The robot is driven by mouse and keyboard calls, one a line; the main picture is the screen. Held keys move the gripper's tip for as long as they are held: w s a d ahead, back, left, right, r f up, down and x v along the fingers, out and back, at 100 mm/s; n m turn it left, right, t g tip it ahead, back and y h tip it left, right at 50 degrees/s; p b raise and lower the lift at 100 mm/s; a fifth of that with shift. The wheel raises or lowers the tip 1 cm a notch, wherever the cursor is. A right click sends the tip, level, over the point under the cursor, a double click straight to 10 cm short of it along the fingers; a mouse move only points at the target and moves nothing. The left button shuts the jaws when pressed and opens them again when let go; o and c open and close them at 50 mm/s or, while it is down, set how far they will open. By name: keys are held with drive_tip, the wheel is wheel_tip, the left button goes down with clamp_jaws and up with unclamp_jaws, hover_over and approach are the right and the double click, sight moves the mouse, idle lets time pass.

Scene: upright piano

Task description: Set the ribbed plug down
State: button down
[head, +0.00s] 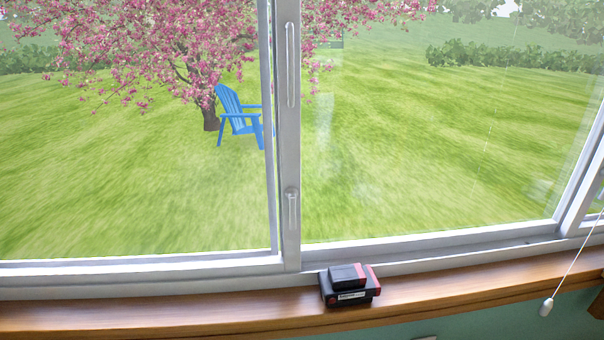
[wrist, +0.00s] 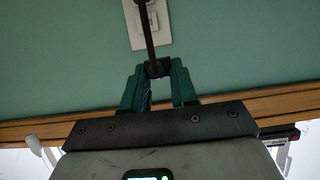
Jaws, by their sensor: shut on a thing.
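The ribbed plug (wrist: 158,69) is a small dark piece held between the fingertips of my gripper (wrist: 158,76) in the wrist view. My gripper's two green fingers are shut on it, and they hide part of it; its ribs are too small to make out. A dark cord or rod (wrist: 149,35) runs from the plug towards the top edge, across the front of a white wall plate (wrist: 164,22). I cannot tell whether it touches the plate. Neither my gripper nor the plug shows in the head view.
A wooden window sill (head: 200,310) runs below the window. A black and red stacked object (head: 350,285) sits on it; the sill to its left is bare. A white cord pull (head: 546,307) hangs at the right. Green wall (wrist: 60,60) fills much of the wrist view.

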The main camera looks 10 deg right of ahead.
drive_tip(key=s+a+r, duration=0.1)
drive_tip(key=a+r, duration=0.2)
drive_tip(key=a, duration=0.5)
drive_tip(key=s+a+r, duration=0.2)
drive_tip(key=a+r, duration=0.1)
drive_tip(key=a, duration=0.4)
wheel_tip(320, 180, up, 21)
drive_tip(key=s+p, duration=0.2)
drive_tip(key=p, duration=2.9)
drive_tip(key=shift+a, duration=0.25)
